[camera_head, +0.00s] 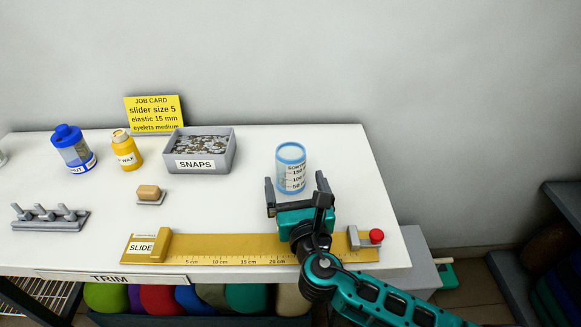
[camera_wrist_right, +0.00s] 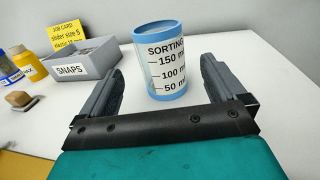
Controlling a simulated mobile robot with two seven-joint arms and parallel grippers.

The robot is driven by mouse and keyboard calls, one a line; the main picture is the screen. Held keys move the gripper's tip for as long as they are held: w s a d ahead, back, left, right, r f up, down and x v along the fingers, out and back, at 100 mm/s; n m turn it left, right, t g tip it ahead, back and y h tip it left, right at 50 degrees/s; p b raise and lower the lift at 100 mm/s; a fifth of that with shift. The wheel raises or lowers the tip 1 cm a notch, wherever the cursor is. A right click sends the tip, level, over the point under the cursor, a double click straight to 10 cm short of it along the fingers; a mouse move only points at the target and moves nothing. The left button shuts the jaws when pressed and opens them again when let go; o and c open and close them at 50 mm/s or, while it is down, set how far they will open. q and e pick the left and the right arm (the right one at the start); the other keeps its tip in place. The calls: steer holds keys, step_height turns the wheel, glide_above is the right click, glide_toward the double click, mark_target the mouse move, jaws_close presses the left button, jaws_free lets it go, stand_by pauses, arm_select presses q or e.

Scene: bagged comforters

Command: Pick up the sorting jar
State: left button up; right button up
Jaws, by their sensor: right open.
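The sorting jar (camera_head: 291,166) is a clear cylinder with a light blue rim and base and a printed scale. It stands upright on the white table, toward the back right. In the right wrist view the jar (camera_wrist_right: 161,62) stands just beyond and between the fingers, its lettering facing me. My right gripper (camera_head: 294,184) is open, with its fingers pointing at the jar and nothing between them. The open fingers also show in the right wrist view (camera_wrist_right: 165,82). My left gripper is not in view.
Left of the jar is a grey SNAPS bin (camera_head: 200,165). Farther left stand a yellow wax bottle (camera_head: 126,152) and a blue-lidded jar (camera_head: 73,150). A yellow ruler (camera_head: 220,248) with a slider lies along the front. A red knob (camera_head: 376,236) sits near my right arm.

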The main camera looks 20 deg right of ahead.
mark_target(294, 174)
steer(key=shift+w+d+r, duration=0.1)
steer(key=shift+w+d, duration=0.05)
steer(key=shift+w, duration=0.85)
steer(key=shift+w+d, duration=0.2)
steer(key=shift+w, duration=0.8)
steer(key=shift+w+d+r, duration=0.1)
steer(key=shift+w+d, duration=0.05)
steer(key=shift+w, duration=0.85)
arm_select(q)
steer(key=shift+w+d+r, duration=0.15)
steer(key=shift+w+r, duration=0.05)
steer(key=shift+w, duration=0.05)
arm_select(e)
steer(key=c, duration=1.1)
steer(key=shift+o, duration=0.2)
arm_select(q)
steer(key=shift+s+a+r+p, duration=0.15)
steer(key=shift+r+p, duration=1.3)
steer(key=shift+p, duration=0.15)
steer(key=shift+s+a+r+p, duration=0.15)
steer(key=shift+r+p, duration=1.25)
steer(key=shift+p, duration=0.2)
arm_select(e)
step_height(294, 174, up, 20)
